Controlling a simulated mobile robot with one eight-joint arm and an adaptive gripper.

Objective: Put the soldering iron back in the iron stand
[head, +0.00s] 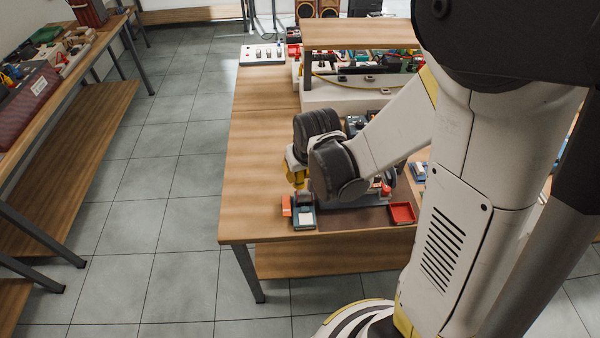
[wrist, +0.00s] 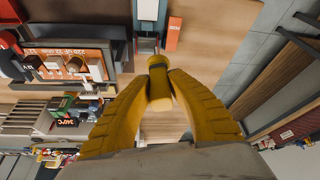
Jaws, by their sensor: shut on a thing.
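My gripper (head: 298,180) is low over the front left part of the workbench, partly hidden by my wrist. In the wrist view its yellow fingers (wrist: 160,88) are shut on the yellow handle of the soldering iron (wrist: 159,92), which has a dark collar. The iron points toward a blue-grey base with a pale pad (wrist: 148,10), which looks like the iron stand. In the head view this stand (head: 304,222) is at the bench's front edge, just below my gripper. I cannot tell whether the iron's tip touches the stand or is inside it.
An orange block (head: 286,206) stands left of the stand; it also shows in the wrist view (wrist: 173,34). A red tray (head: 402,212) lies to the right on a dark mat (head: 345,219). The bench's left side (head: 255,170) is clear. Tiled floor lies left of it.

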